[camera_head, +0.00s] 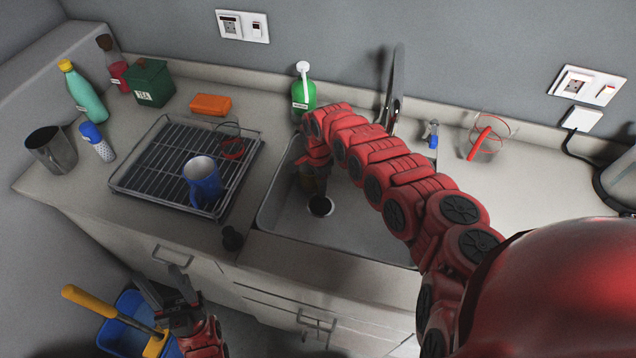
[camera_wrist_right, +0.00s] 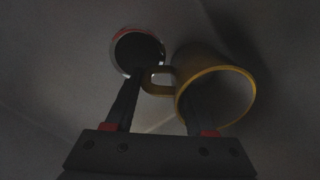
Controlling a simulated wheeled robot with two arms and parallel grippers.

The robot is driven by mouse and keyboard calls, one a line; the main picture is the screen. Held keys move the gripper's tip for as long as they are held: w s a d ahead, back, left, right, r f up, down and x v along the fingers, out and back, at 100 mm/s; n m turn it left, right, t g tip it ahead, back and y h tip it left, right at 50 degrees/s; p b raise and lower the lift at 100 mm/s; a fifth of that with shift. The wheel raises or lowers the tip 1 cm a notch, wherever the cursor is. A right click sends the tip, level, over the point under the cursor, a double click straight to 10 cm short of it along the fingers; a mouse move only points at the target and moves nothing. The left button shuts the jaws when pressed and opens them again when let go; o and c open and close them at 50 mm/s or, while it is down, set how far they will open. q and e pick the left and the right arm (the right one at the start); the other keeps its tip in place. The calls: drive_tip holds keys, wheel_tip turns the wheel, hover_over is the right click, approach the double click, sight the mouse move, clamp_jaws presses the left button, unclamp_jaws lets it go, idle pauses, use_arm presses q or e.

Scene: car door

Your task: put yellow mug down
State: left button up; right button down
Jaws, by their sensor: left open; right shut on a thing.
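The yellow mug (camera_wrist_right: 218,90) shows in the right wrist view, tilted with its rim toward the camera and its handle on the left. It is low in the sink basin (camera_head: 355,222), beside the dark round drain (camera_wrist_right: 137,52). My right gripper (camera_wrist_right: 165,85) is shut on it, one finger near the handle and the other at the cup. Whether the mug touches the basin floor I cannot tell. My left gripper (camera_head: 166,292) is open and empty before the counter.
A drying rack (camera_head: 140,172) left of the sink holds a blue mug (camera_head: 203,180) and a red-trimmed glass (camera_head: 231,146). A green soap bottle (camera_head: 303,95) and the tap (camera_head: 393,92) stand behind the basin. A blue bucket (camera_head: 118,335) is on the floor.

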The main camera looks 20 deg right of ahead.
drive_tip(key=shift+c, duration=1.3)
unclamp_jaws()
wheel_tip(320, 180, up, 12)
drive_tip(key=b, duration=0.1)
drive_tip(key=shift+b, duration=0.35)
drive_tip(key=shift+r, duration=0.1)
